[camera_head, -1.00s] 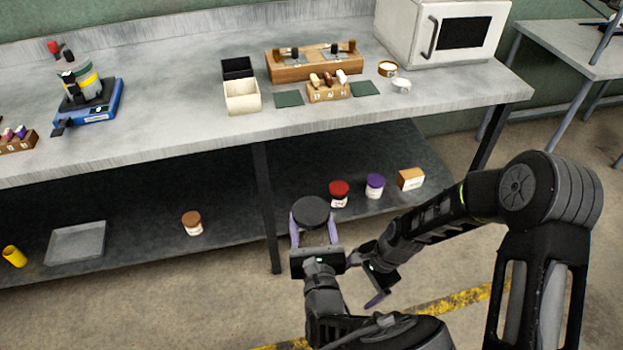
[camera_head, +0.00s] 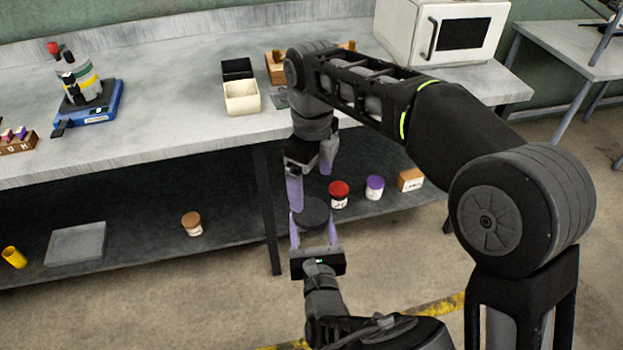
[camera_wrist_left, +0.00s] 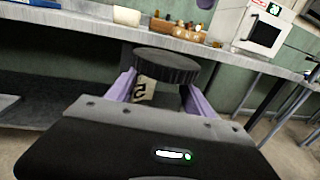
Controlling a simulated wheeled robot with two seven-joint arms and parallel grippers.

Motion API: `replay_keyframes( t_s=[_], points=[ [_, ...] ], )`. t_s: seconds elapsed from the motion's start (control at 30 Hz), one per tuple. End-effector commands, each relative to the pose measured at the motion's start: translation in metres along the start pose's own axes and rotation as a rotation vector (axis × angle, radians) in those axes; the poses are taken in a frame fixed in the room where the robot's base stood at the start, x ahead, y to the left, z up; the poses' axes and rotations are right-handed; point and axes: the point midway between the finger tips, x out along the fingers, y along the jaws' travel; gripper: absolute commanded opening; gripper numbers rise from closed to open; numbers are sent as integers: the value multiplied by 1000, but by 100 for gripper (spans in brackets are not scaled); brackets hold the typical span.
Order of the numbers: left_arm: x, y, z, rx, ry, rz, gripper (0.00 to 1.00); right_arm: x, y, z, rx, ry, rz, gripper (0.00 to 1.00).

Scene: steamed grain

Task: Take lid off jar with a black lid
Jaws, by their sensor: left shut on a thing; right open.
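The jar's black lid (camera_head: 313,211) shows between the purple fingers of my left gripper (camera_head: 314,232) in the head view. In the left wrist view the ribbed black lid (camera_wrist_left: 167,64) sits on the jar, and part of the jar's label (camera_wrist_left: 145,88) shows below it. My left gripper (camera_wrist_left: 160,98) is shut on the jar, which it holds upright in front of the lower shelf. My right gripper (camera_head: 311,190) is open, pointing down just above the lid. One of its purple fingers is at the lid's left edge; the other is partly hidden by the wrist.
A brown-lidded jar (camera_head: 192,224) is farther left. The shelf leg (camera_head: 268,200) is just left of the grippers. The tabletop edge (camera_head: 130,163) is above.

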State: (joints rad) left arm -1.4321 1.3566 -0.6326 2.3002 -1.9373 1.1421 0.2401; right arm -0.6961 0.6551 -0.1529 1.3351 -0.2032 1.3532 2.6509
Motion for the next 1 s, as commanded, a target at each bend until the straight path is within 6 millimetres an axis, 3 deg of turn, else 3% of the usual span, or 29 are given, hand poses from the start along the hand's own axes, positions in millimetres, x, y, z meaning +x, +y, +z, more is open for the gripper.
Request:
replay_keyframes(
  t_s=[0.47, 1.0],
  points=[
    [0, 0, 0, 0, -1, 0, 0, 7, 1, 0, 0, 2, 0, 92],
    [0, 0, 1, 0, -1, 0, 0, 75, 1, 0, 0, 2, 0, 92]
  ],
)
